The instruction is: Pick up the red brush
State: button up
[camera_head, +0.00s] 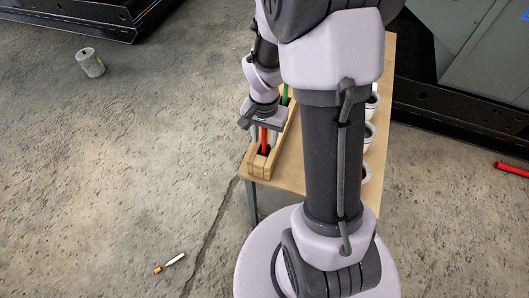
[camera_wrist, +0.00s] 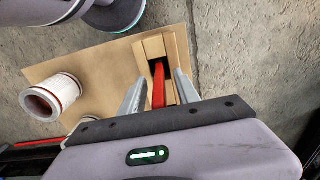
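The red brush (camera_head: 264,138) stands in a narrow wooden holder (camera_head: 258,163) at the left edge of the table. Its bristle end cannot be made out. In the wrist view the red brush (camera_wrist: 158,88) rises from a dark slot in the wooden holder (camera_wrist: 153,46). My gripper (camera_head: 263,128) is over the holder, pointing down. In the wrist view my gripper (camera_wrist: 160,76) is open, with one finger on each side of the red brush and a gap visible on both sides. My arm hides part of the table.
A green item (camera_head: 284,93) stands farther back in the holder. White cups (camera_head: 369,134) line the table's right side; one cup (camera_wrist: 45,98) shows in the wrist view. A grey can (camera_head: 90,63), an orange-and-white stick (camera_head: 170,263) and a red bar (camera_head: 512,169) lie around on the floor.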

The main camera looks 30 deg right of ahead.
jog(key=shift+r, duration=0.1)
grip_shut()
